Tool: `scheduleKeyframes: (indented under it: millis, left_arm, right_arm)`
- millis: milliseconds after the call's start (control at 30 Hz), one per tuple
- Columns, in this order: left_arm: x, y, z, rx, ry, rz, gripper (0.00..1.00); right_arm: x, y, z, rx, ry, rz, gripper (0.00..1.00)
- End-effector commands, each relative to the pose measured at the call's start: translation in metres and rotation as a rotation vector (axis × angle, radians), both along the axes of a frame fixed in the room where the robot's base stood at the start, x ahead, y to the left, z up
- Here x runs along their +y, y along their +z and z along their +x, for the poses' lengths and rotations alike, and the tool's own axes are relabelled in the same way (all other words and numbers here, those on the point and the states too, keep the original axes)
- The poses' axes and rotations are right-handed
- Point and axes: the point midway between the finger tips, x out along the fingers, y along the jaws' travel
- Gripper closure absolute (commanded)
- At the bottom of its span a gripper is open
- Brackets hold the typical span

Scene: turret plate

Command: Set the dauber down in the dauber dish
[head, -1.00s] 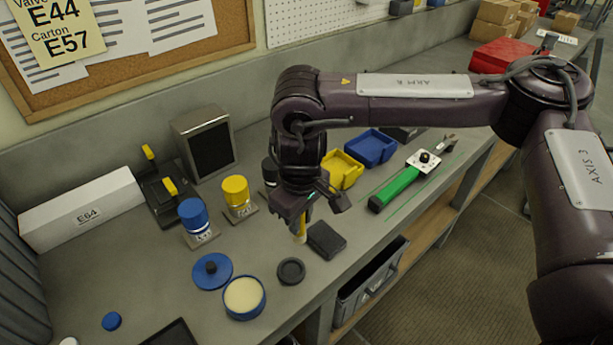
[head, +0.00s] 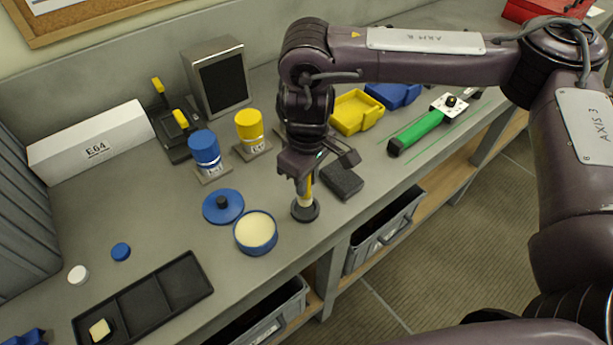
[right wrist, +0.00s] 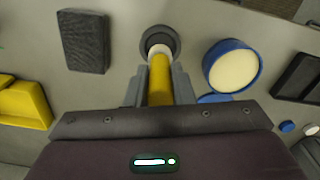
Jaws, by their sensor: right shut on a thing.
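The dauber (head: 307,192), with a yellow handle and a pale tip, is held upright in my right gripper (head: 304,179). The right wrist view also shows the dauber (right wrist: 160,80) between the two fingers of my right gripper (right wrist: 157,88), which is shut on it. The dauber dish (head: 312,215) is a small round black dish near the front edge of the bench. The dish also shows in the right wrist view (right wrist: 146,40). I cannot tell whether the tip touches its bottom. My left gripper is not in view.
A blue tin (head: 256,236) with cream contents stands just left of the dish, its blue lid (head: 223,206) behind it. A dark block (head: 343,181) lies close right. Blue (head: 206,152) and yellow (head: 250,128) capped bottles stand behind. A black tray (head: 146,301) lies front left.

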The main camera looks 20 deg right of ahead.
Motion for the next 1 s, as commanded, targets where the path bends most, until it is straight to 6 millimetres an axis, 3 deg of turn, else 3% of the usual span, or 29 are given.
scheduleKeyframes:
  millis: [567, 1000]
  left_arm:
    - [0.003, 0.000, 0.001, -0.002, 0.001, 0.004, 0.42]
    - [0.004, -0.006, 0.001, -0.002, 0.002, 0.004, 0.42]
  right_arm:
    - [0.000, -0.001, 0.000, 0.000, 0.000, 0.000, 1.00]
    - [0.000, -0.013, 0.000, 0.000, -0.001, 0.000, 1.00]
